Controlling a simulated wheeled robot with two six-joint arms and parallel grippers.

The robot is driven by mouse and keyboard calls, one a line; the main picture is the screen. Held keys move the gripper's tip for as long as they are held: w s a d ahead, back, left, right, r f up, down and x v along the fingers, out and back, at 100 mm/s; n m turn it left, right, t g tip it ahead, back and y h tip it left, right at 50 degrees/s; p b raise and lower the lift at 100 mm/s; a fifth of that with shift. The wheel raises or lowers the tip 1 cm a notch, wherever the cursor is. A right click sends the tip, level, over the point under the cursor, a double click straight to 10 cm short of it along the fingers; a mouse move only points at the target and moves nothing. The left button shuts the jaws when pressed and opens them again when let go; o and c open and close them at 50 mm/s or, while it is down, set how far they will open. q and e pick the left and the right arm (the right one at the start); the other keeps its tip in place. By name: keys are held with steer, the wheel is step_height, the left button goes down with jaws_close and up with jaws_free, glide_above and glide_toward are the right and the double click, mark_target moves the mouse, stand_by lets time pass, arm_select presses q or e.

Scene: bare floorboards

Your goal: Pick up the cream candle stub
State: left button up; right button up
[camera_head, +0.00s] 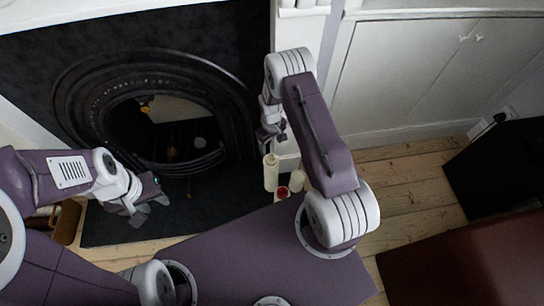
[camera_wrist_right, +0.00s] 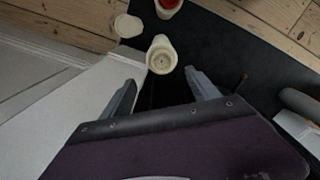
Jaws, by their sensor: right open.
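A cream candle (camera_head: 271,172) stands upright on the black hearth beside the white fireplace surround. The right wrist view shows it from above (camera_wrist_right: 161,55), with a round top and a dark wick mark. A second pale cream piece (camera_head: 296,180) stands just to its right, and it shows as a smooth pale top in the wrist view (camera_wrist_right: 127,25). I cannot tell for sure which is the stub. My right gripper (camera_wrist_right: 160,82) is open and empty, pointing down, with the first candle just beyond its fingertips. My left gripper (camera_head: 146,210) is open and empty over the hearth at left.
A red-topped cream object (camera_head: 283,191) stands near the two cream pieces, and is partly cut off in the wrist view (camera_wrist_right: 168,5). The white surround (camera_wrist_right: 95,95) is close to my right gripper's left finger. The black fireplace (camera_head: 160,110) lies behind. Floorboards (camera_head: 410,180) at right are bare.

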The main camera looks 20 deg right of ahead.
mark_target(271, 158)
steer(key=shift+f+b, duration=0.85)
steer(key=shift+f, duration=1.15)
steer(key=f, duration=0.1)
steer(key=f+b, duration=0.1)
steer(key=f, duration=0.1)
steer(key=f+b, duration=0.1)
steer(key=shift+s+a+f, duration=0.15)
steer(key=shift+s+f, duration=0.15)
steer(key=shift+f, duration=0.05)
steer(key=shift+f+b, duration=0.3)
steer(key=shift+r, duration=0.15)
steer(key=c, duration=1.5)
